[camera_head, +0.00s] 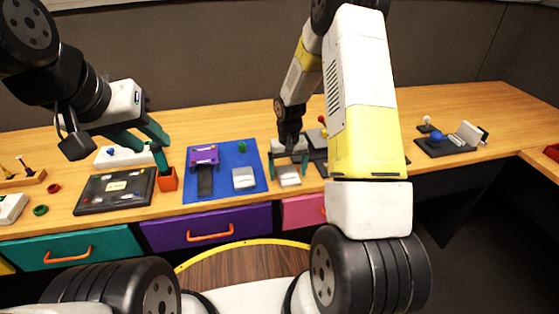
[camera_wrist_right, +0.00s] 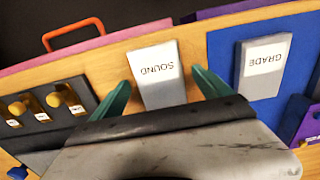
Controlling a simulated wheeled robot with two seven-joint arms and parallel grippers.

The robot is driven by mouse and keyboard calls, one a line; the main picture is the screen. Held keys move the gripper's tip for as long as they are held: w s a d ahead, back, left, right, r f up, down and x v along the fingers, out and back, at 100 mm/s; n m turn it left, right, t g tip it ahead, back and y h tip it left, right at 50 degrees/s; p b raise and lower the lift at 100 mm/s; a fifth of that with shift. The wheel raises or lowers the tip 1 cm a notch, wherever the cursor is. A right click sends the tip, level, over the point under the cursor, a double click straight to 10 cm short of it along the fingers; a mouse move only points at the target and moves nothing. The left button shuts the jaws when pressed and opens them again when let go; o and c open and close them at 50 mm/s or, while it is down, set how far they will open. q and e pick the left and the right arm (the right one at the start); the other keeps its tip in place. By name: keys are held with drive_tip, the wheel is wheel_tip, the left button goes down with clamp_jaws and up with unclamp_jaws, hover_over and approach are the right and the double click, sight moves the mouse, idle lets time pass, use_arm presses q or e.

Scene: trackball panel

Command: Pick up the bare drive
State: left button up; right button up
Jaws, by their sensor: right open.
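Two grey blocks with white labels look like drives. One reads SOUND (camera_wrist_right: 158,75) and lies on bare wood at the table's front edge; the head view shows it too (camera_head: 289,176). The other reads GRADE (camera_wrist_right: 263,62) and lies on the blue mat (camera_head: 222,190). No label says which is bare. My right gripper (camera_head: 290,164) is open, its teal fingers on either side of the SOUND block with gaps showing. Whether the fingers are level with it is unclear. My left gripper (camera_head: 158,146) is at the left, near a small orange box (camera_head: 167,180).
A purple bracket (camera_head: 204,155) stands on the blue mat. A dark panel (camera_head: 115,190) lies at the left. A dark unit with yellow knobs (camera_wrist_right: 45,112) is beside the SOUND block. A device with a blue ball (camera_head: 437,136) stands at the right. Drawers are below the front edge.

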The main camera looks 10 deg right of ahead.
drive_tip(key=c, duration=1.3)
drive_tip(key=shift+r, duration=0.1)
